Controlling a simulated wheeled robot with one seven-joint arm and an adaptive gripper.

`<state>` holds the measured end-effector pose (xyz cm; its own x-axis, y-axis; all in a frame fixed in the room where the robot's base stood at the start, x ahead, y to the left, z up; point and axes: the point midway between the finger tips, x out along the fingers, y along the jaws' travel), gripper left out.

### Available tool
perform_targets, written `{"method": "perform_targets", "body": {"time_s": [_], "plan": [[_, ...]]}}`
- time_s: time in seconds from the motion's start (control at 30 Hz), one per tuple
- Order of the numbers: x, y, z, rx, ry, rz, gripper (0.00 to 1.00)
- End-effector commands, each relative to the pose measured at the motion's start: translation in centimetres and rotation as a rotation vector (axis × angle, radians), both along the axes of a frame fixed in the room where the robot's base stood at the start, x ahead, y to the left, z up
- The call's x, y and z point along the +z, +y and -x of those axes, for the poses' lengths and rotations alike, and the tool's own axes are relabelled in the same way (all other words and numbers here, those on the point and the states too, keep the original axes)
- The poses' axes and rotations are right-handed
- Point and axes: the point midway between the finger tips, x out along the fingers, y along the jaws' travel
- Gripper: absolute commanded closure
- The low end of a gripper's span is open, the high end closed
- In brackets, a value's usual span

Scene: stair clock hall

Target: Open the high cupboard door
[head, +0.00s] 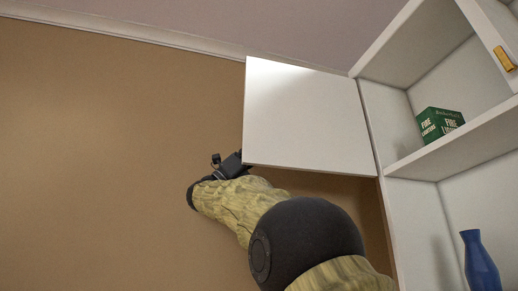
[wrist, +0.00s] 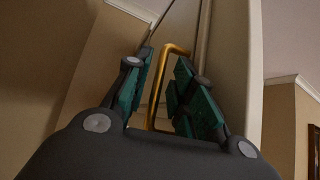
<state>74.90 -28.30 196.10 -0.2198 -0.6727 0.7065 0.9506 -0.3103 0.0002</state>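The high cupboard's white door (head: 308,115) stands open in the head view, swung out to the left from the cupboard's side panel. The open cupboard shows to its right. My gripper (head: 226,162) is at the door's lower left edge, with its fingertips partly hidden behind the door. In the wrist view, a brass bar handle (wrist: 156,95) stands between the two teal-padded fingers of my gripper (wrist: 163,85). The fingers are apart around the handle, with narrow gaps visible beside it.
A shelf (head: 462,140) holds a green fire lighters box (head: 439,122). A blue vase (head: 480,264) stands lower right. Another white panel with a brass handle (head: 504,59) is at the upper right. The brown wall (head: 100,150) on the left is bare.

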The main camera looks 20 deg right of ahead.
Motion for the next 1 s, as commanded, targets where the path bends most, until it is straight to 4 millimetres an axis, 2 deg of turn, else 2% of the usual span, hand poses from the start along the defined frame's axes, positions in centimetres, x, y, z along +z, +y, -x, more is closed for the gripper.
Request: {"method": "perform_targets", "body": {"time_s": [0.3, 0.47, 1.0], "plan": [[-0.1, 0.1, -0.1, 0.001, 0.001, 0.000, 0.69], [-0.8, 0.8, -0.3, 0.001, 0.002, 0.000, 0.69], [-7.2, 6.8, -2.3, 0.001, 0.001, 0.000, 0.69]]}}
